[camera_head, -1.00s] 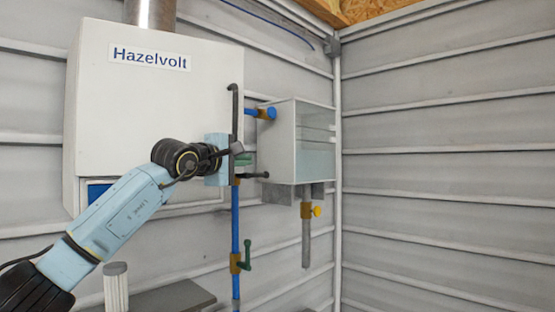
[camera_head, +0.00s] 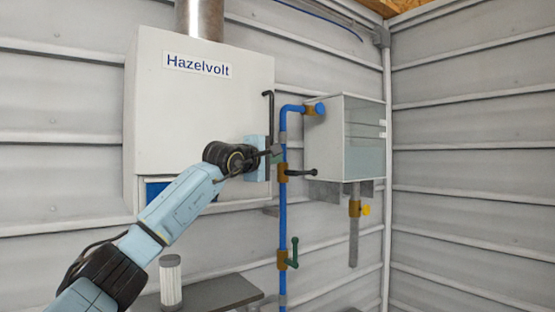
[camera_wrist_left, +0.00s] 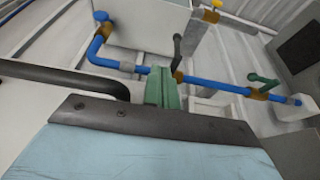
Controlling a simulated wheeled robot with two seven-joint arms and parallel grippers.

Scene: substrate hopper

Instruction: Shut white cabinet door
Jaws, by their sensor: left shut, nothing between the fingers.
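The white cabinet (camera_head: 190,110), labelled Hazelvolt, hangs on the wall at the left of the head view. Its door carries a black bar handle (camera_head: 267,105) at the right edge; the bar also shows at the left of the wrist view (camera_wrist_left: 62,76). Whether a gap is left at the door's edge cannot be told. My left gripper (camera_head: 276,152) is by the door's lower right edge, beside the handle. Its green fingers (camera_wrist_left: 163,88) are shut and empty in the wrist view. Contact with the door cannot be made out. My right gripper is not in view.
Right of the cabinet, close to the gripper, runs a blue pipe (camera_head: 283,220) with valve levers. A clear-fronted box (camera_head: 342,140) hangs beyond it. Below are a grey surface (camera_head: 215,294) and a white ribbed cylinder (camera_head: 170,280). The right wall is bare.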

